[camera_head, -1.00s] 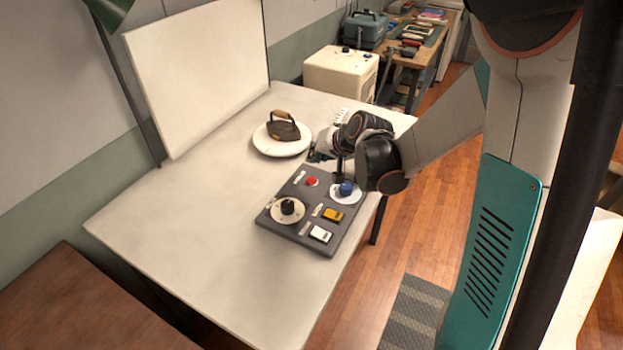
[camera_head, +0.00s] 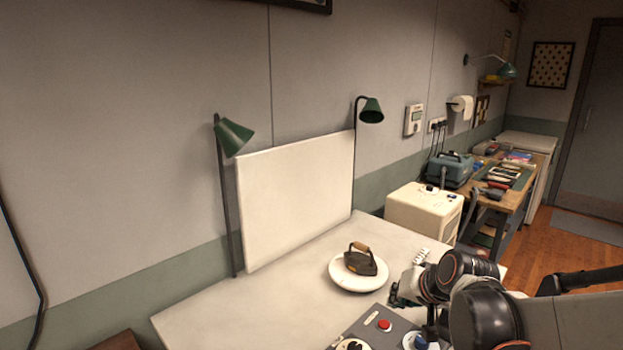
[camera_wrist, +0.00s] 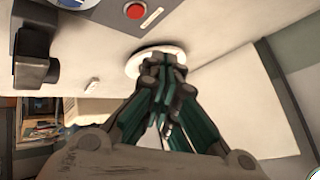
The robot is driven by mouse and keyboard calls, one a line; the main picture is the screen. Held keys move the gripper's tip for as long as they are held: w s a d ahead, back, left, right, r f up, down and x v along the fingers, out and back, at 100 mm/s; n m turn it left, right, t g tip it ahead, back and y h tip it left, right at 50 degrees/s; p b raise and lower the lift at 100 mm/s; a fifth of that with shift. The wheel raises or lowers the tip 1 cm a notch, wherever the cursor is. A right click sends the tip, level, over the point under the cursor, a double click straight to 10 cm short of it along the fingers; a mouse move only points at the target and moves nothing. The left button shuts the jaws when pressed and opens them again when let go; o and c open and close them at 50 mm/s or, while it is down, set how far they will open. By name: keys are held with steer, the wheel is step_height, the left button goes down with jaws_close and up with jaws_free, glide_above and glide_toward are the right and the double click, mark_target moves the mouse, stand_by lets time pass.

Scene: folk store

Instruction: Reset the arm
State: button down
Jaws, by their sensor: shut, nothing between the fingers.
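My arm reaches in from the right in the head view, with its wrist over the right part of the white table (camera_head: 240,312). My gripper (camera_wrist: 168,68) shows in the wrist view with its dark green fingers together and nothing between them. In the head view the gripper is small and partly hidden by the wrist. A grey control panel (camera_head: 369,330) with a red button (camera_head: 384,325) and a blue knob (camera_head: 420,342) lies at the bottom edge, partly cut off. The red button also shows in the wrist view (camera_wrist: 135,10).
A dark iron (camera_head: 362,262) stands on a round white plate (camera_head: 343,282) just left of the gripper. A white board (camera_head: 297,195) stands at the table's back between green lamps (camera_head: 233,135). A cream box (camera_head: 424,213) and a cluttered bench (camera_head: 513,204) are behind. The table's left part is clear.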

steer(key=s+r+n+h, duration=0.1)
steer(key=s+r, duration=0.1)
steer(key=s, duration=0.9)
steer(key=s+r+n+h, duration=0.1)
steer(key=s+r+n, duration=0.1)
steer(key=s, duration=0.8)
steer(key=shift+s+d+r+g, duration=0.15)
steer(key=shift+s+r+g, duration=0.25)
steer(key=shift+r, duration=0.1)
steer(key=shift+w, duration=0.1)
stand_by(1.0)
